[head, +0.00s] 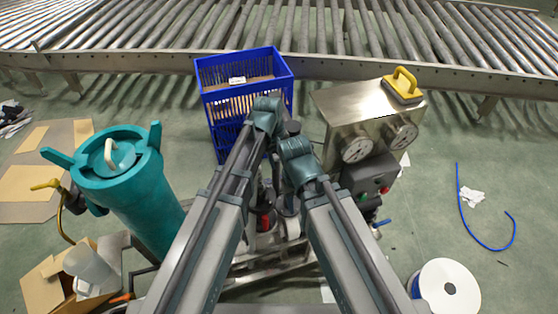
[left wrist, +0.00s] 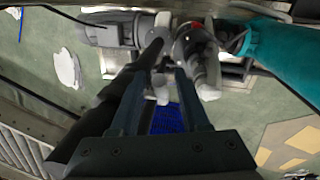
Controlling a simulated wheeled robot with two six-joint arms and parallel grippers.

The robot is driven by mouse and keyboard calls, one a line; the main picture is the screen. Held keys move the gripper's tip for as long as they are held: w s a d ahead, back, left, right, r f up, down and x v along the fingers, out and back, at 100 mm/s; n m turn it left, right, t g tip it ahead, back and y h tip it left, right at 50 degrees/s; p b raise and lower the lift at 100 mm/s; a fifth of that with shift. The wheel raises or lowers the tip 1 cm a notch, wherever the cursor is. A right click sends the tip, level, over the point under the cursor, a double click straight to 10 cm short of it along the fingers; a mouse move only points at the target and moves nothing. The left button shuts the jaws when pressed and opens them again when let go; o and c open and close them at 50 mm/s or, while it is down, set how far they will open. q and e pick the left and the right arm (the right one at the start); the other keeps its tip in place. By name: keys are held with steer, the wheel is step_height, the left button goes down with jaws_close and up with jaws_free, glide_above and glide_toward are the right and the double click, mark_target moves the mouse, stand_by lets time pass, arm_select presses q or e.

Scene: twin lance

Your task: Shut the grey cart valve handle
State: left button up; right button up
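My left gripper (left wrist: 160,74) shows in the left wrist view with its two dark fingers apart and nothing between them. A pale grey lever-like piece (left wrist: 207,82) hangs just beyond the right finger, apart from it as far as I can see. I cannot tell for certain that it is the cart valve handle. In the head view the cart's metal frame (head: 270,268) shows low between my arms, with a small red part (head: 265,218) on it. My arm links hide much of the cart and both fingertips there. I cannot make out the right gripper's fingers.
A teal filter housing (head: 140,190) stands left, a steel gauge box (head: 345,108) with a yellow handle (head: 402,82) right. A blue crate (head: 225,112) stands behind my arms, before the roller conveyor (head: 330,66). A white spool (head: 432,290) and blue hose (head: 468,222) lie right on open floor.

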arm_select(q)
jaws_close()
stand_by(1.2)
